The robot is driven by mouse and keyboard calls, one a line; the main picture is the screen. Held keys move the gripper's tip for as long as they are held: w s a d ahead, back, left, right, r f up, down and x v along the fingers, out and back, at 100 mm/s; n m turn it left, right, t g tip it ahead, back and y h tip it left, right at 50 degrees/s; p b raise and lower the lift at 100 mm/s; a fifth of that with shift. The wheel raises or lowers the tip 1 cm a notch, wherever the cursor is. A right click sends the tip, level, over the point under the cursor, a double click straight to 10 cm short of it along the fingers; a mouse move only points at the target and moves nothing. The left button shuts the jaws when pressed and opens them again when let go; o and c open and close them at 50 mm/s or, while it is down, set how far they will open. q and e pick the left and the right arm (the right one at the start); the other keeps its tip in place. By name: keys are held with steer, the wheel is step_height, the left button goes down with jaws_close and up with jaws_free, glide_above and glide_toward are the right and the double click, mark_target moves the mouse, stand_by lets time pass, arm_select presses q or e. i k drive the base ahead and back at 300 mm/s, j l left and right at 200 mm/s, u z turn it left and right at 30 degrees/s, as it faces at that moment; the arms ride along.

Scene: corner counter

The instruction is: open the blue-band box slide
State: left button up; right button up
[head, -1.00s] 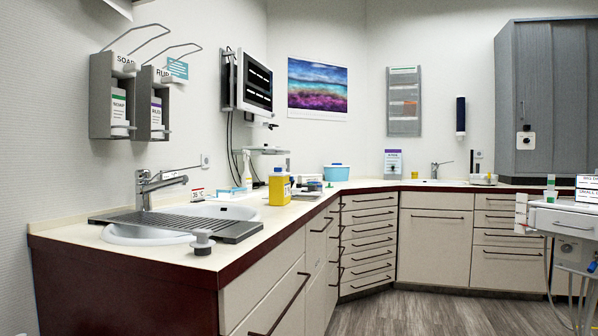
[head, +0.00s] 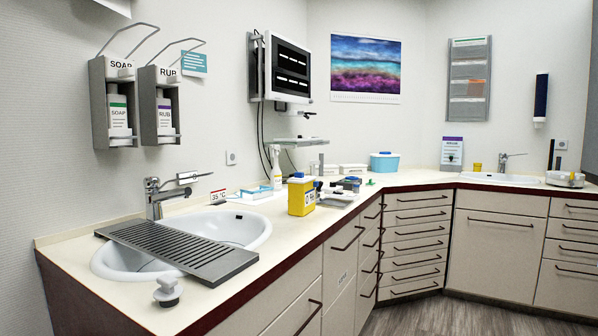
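I cannot make out for sure which thing is the blue-band box. A light blue lidded tub (head: 384,162) stands at the back of the counter, in the corner. Small white boxes (head: 352,169) lie to its left, too small for me to tell a band or slide. A flat light blue and white pack (head: 258,193) lies on the counter near the wall. Neither of my grippers is in view.
A yellow container (head: 301,196) stands near the counter's front edge, beside a tray of small items (head: 340,193). A sink (head: 225,228) with a ribbed grey drainer (head: 176,249) and a grey-white plug-like piece (head: 168,291) are nearer. A monitor (head: 287,70) hangs above.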

mark_target(298, 176)
steer(key=i+l+u, duration=0.1)
steer(key=u, duration=0.25)
steer(key=i+l+u, duration=0.1)
steer(key=u, duration=0.3)
steer(key=i+l+u, duration=0.15)
steer(key=u, duration=0.2)
